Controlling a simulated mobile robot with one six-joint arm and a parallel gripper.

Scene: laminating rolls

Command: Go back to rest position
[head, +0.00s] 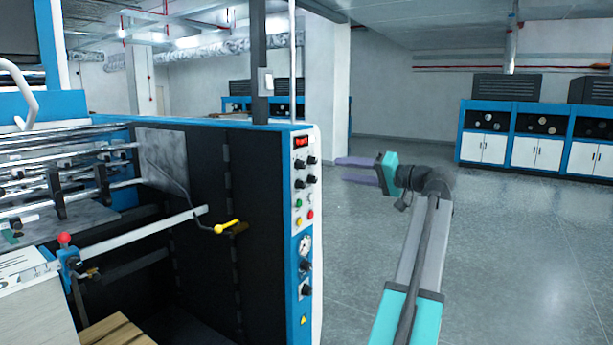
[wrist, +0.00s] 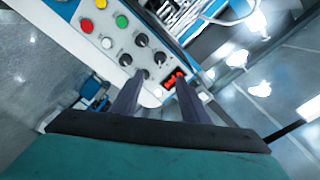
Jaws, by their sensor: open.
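My gripper (head: 357,171) is at the end of my raised arm, to the right of the laminating machine (head: 225,150) in the head view. Its two purple fingers point left, toward the machine's control panel (head: 303,180). The fingers are apart with nothing between them. In the wrist view, my gripper (wrist: 158,92) shows its two fingers in front of the panel (wrist: 112,48), which has red, green and yellow buttons, black knobs and a lit red display (wrist: 172,80). I cannot tell from the wrist view how close the fingertips are to the panel.
A yellow-handled lever (head: 228,227) sticks out of the machine's dark side. A stack of sheets (head: 28,270) lies at the lower left. Blue and white cabinets (head: 535,135) stand along the back right. The grey floor (head: 520,240) on the right is clear.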

